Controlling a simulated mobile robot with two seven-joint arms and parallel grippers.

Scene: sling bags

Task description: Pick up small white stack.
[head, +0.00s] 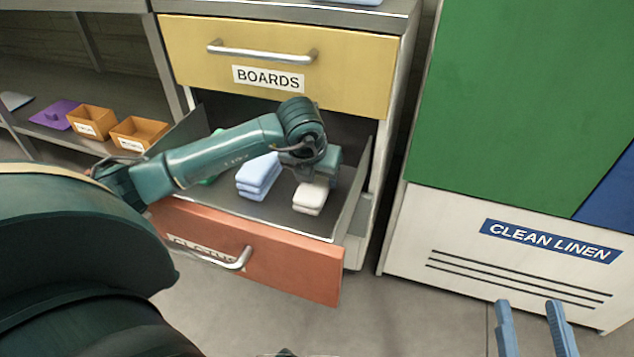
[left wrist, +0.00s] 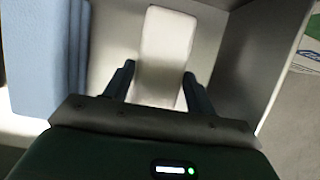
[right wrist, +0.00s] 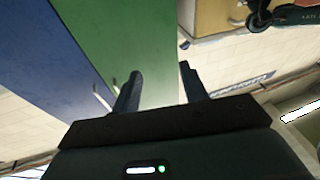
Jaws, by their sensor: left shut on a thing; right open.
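The small white stack (head: 310,197) of folded cloths is in the open red drawer, at its right side. My left gripper (head: 308,175) reaches down into the drawer from above and is shut on the white stack. In the left wrist view the white stack (left wrist: 165,50) lies between the two fingers. The arm's wrist hides the back part of the stack in the head view, and I cannot tell whether it is lifted off the drawer floor. My right gripper (head: 529,305) is open and empty, in front of the white cabinet.
A light blue stack (head: 258,176) sits left of the white one in the red drawer (head: 290,262). A green item (head: 212,180) is partly hidden behind my left arm. The yellow BOARDS drawer (head: 350,75) is above. The CLEAN LINEN cabinet (head: 470,255) stands at right.

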